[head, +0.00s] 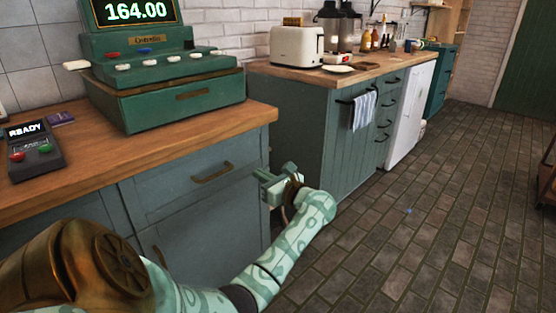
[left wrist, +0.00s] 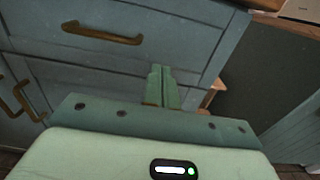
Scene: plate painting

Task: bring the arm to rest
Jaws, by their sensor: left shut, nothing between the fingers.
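My left gripper (head: 272,178) is in front of the blue-grey cabinet, near its right corner and below the counter top. In the left wrist view its two green fingers (left wrist: 162,86) are together with nothing between them. They point toward the cabinet front. My left arm reaches in from the lower left of the head view and bends at the elbow. My right gripper is in neither view.
A wooden counter (head: 190,133) holds a green cash register (head: 165,85) reading 164.00 and a card reader (head: 33,150) showing READY. A drawer handle (head: 212,173) is close to the gripper. A second counter with a toaster (head: 298,47) stands behind. The brick floor (head: 420,210) is clear.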

